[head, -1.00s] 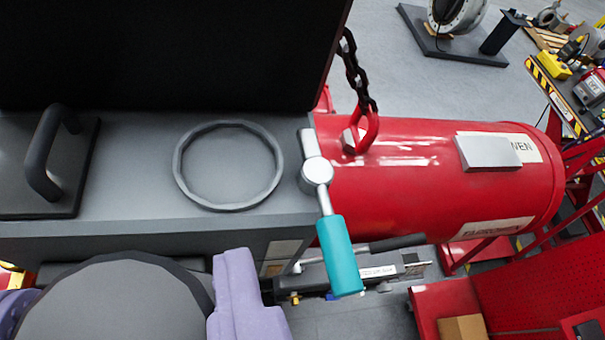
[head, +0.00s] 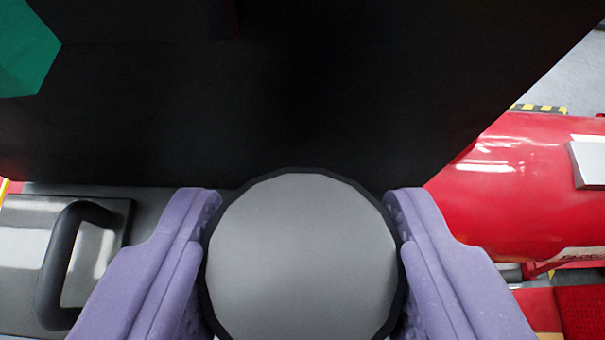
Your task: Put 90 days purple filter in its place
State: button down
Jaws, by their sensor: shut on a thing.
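My gripper (head: 302,255) has two purple fingers, shut on the left and right sides of a round filter (head: 302,262). The filter shows a flat grey face and a dark rim; no purple shows on it from here. It fills the lower middle of the view, and its lower edge is cut off. It is in front of the grey housing (head: 160,205). The round ring seat on top of the housing does not show now. I cannot tell whether the filter touches the housing.
A large black panel (head: 300,100) fills the upper view, close behind the filter. A black handle on a plate (head: 62,262) is at left. A red cylinder (head: 520,190) with a light block (head: 590,165) is at right. A green piece (head: 25,50) is upper left.

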jog(key=f+b, duration=0.2)
jog(key=f, duration=0.2)
jog(key=shift+w+b, duration=0.25)
jog(key=shift+b, duration=0.15)
jog(key=shift+r, duration=0.25)
jog(key=shift+s+f, duration=0.1)
jog(key=shift+f, duration=0.05)
jog(key=shift+c, duration=2.3)
grip_release()
jog(key=shift+r, duration=0.25)
jog(key=p+v, duration=0.4)
jog(key=v, duration=0.8)
